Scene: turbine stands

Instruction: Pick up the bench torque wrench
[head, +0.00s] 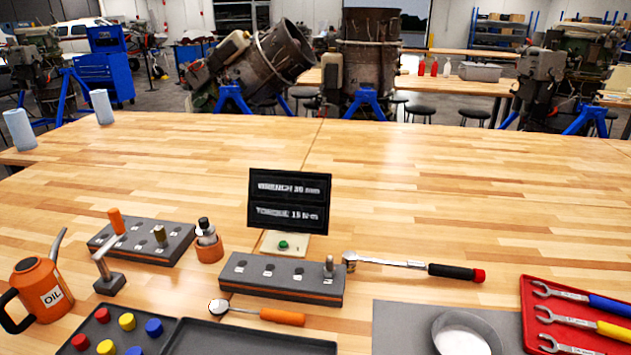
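The bench torque wrench (403,263) appears to be the long chrome tool lying on the wooden bench in the head view. Its ratchet head is at the left, beside the right end of a grey socket block (262,283). Its black grip with a red end cap points right. I cannot tell whether its head touches the block or the upright metal piece (329,267) there. Neither of my grippers is in view.
A black sign (289,202) reads "WRENCH 30 mm" and "TORQUE 15 N·m". An orange-handled tool (283,317), a red wrench tray (535,325), a bowl (461,335) and an oil can (40,288) lie nearby. The bench behind the wrench is clear.

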